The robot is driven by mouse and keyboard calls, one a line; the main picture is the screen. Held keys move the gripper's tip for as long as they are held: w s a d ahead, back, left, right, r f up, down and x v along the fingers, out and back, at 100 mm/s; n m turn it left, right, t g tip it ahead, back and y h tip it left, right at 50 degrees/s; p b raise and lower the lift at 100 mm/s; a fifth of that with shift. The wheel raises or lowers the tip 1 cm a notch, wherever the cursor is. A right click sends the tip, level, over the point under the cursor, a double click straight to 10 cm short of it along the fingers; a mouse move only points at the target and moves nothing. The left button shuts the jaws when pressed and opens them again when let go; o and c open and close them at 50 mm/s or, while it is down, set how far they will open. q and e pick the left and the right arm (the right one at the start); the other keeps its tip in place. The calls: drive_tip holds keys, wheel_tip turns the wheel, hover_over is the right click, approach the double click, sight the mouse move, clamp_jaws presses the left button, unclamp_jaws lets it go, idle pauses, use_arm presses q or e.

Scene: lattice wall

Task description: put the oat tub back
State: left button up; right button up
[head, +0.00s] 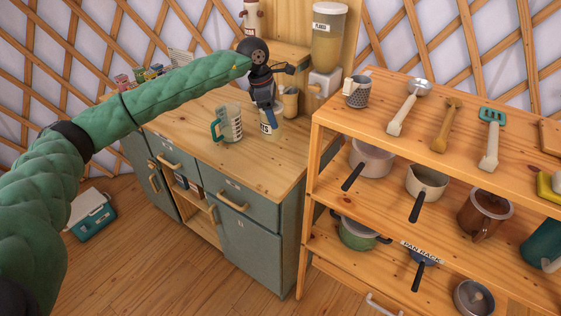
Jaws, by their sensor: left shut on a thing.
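My left arm reaches in from the left across the worktop. Its black gripper (266,103) points down and is shut on a small pale tub with a label (269,127), which I take to be the oat tub. The gripper covers the top of the tub, and the label is too small to read surely. The tub is upright at the worktop's back right; whether its base touches the wood I cannot tell. My right gripper is not in view.
A measuring jug with a green handle (229,124) stands left of the tub. A small tan cup (290,102) and a tall dispenser (327,45) are behind it. The pan rack (420,135) rises at right. The front worktop (258,172) is clear.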

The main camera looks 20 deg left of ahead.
use_arm(q)
drive_tip(key=shift+w+a+n, duration=0.1)
drive_tip(key=shift+a+n, duration=0.2)
drive_tip(key=shift+n, duration=0.8)
drive_tip(key=shift+n+t, duration=0.3)
drive_tip(key=shift+n, duration=0.1)
drive_tip(key=shift+d+n, duration=0.2)
drive_tip(key=shift+n, duration=0.2)
drive_tip(key=shift+f, duration=0.25)
wheel_tip(320, 180, down, 5)
drive_tip(key=p, duration=0.3)
drive_tip(key=shift+a+f, duration=0.1)
drive_tip(key=shift+f+p, duration=0.9)
drive_tip(key=shift+f, duration=1.3)
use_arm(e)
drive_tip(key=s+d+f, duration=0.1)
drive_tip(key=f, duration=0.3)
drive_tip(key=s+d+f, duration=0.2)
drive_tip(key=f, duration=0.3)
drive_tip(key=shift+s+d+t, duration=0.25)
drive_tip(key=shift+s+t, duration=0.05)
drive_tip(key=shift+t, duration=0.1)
use_arm(q)
drive_tip(key=shift+f, duration=0.1)
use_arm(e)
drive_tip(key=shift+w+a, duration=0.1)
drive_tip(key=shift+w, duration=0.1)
